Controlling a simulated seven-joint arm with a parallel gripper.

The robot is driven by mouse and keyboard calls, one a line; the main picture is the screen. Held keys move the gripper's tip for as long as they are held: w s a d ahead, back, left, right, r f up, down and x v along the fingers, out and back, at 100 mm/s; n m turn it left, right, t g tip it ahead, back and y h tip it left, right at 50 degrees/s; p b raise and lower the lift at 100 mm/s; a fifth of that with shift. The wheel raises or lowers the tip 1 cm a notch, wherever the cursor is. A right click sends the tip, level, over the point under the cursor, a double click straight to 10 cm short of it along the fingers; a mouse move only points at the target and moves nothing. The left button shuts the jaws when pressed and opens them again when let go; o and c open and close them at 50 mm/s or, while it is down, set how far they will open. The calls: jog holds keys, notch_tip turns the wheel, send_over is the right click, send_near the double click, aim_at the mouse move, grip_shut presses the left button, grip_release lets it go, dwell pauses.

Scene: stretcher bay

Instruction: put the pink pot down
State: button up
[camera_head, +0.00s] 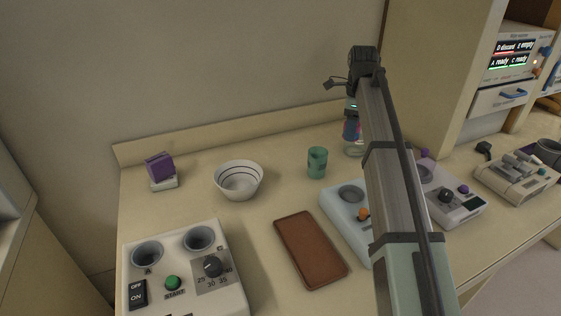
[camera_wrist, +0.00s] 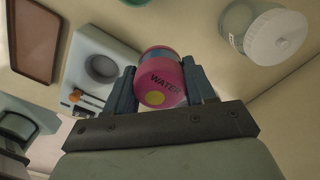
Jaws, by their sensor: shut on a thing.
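The pink pot (camera_wrist: 168,78) sits between the two fingers of my gripper (camera_wrist: 160,88) in the wrist view. It bears the word WATER, a yellow dot and a blue band. My gripper is shut on it. In the head view my arm hides most of the gripper. A small pink and blue patch, apparently the pot (camera_head: 351,131), shows just left of the arm, in front of a clear jar. The pot appears held above the worktop; its exact height is unclear.
A pale blue device with a round well (camera_wrist: 102,67) lies beside the pot. A white-lidded clear jar (camera_wrist: 272,38) stands on the other side. The worktop also holds a brown tray (camera_head: 309,249), green cup (camera_head: 317,163), striped bowl (camera_head: 239,181) and control box (camera_head: 185,270).

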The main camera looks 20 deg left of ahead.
send_over(280, 160)
jog(key=shift+d+f, duration=0.1)
jog(key=shift+f, duration=7.6)
jog(key=shift+f, duration=0.1)
jog(key=o, duration=1.1)
jog(key=shift+c, duration=0.2)
notch_tip(280, 160, up, 12)
